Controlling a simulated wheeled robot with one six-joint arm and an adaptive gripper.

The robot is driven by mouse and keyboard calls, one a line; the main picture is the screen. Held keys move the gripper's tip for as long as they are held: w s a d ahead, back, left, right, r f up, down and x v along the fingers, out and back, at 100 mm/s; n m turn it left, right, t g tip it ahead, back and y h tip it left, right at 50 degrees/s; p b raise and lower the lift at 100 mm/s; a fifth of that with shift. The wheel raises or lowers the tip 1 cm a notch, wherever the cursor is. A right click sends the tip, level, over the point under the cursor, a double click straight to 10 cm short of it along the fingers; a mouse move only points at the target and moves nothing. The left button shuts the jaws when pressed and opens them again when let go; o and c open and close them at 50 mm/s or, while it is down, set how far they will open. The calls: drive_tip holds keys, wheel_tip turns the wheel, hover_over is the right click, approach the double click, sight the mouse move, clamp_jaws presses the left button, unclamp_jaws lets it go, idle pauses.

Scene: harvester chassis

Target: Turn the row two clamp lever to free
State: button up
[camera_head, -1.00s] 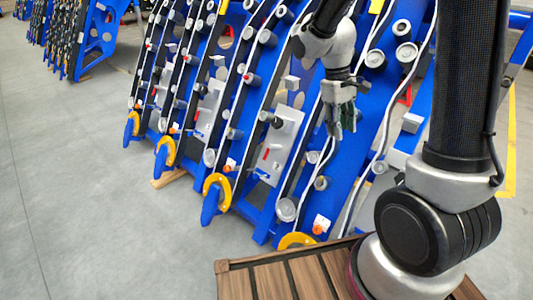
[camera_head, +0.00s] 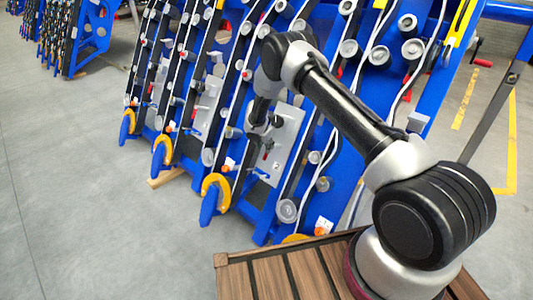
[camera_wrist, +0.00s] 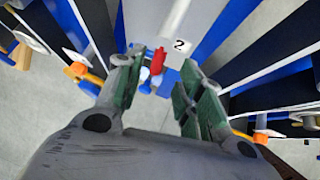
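The row two clamp lever (camera_wrist: 157,61) is a small red handle on a grey plate (camera_wrist: 165,22), beside a white label with a "2" (camera_wrist: 179,44). My gripper (camera_wrist: 156,70) is open, with green-padded fingers at either side of the lever in the wrist view. The lever shows between the fingertips; I cannot tell whether either finger touches it. In the head view my gripper (camera_head: 262,130) is small and dark in front of the grey plate (camera_head: 287,132), and a red bit (camera_head: 265,155) shows just below it.
Blue chassis frames (camera_head: 340,165) with rollers and white cables stand in a leaning row. Orange knobs (camera_wrist: 76,70) and (camera_wrist: 260,137) lie to both sides in the wrist view. Yellow rings (camera_head: 215,185) line the lower ends. Open grey floor (camera_head: 70,190) is at left.

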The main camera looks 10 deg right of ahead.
drive_tip(key=shift+n, duration=0.3)
drive_tip(key=x, duration=0.7)
drive_tip(key=shift+w+f, duration=0.15)
drive_tip(key=shift+f, duration=0.2)
clamp_jaws()
